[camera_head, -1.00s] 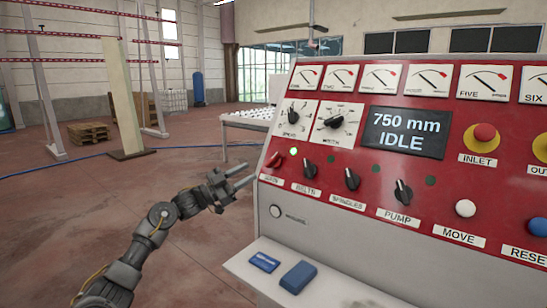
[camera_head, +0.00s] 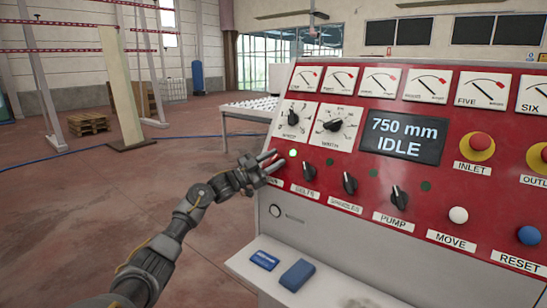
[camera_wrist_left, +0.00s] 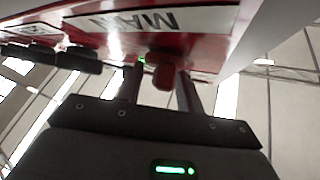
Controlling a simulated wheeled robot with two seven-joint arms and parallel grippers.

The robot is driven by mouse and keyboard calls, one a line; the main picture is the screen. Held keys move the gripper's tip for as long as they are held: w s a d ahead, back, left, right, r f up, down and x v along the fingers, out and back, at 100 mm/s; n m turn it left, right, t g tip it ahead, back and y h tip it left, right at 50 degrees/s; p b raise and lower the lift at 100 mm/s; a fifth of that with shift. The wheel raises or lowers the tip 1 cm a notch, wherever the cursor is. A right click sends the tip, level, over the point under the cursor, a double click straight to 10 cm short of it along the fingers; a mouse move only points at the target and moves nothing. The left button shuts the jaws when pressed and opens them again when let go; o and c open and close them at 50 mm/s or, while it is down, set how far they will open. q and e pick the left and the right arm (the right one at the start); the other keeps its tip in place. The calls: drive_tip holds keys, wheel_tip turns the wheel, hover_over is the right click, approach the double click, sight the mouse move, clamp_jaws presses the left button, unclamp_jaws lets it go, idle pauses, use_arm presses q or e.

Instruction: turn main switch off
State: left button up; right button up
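My left gripper (camera_wrist_left: 160,90) is open there, one finger on each side of the knob, with a gap showing at least on the left. In the head view the left gripper (camera_head: 275,160) reaches the left edge of the red control panel (camera_head: 345,172), its fingers and body covering the switch and part of its label. A green lamp (camera_head: 293,152) glows beside the fingertips. My right gripper is out of view.
The belts knob (camera_head: 309,171) is close to the right of the fingers, with the spindles (camera_head: 350,183) and pump (camera_head: 398,197) knobs further right. A shelf (camera_head: 240,262) with blue blocks (camera_head: 297,275) juts out below. Open floor is to the left.

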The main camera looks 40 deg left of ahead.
use_arm(q)
drive_tip(key=shift+c, duration=0.2)
clamp_jaws()
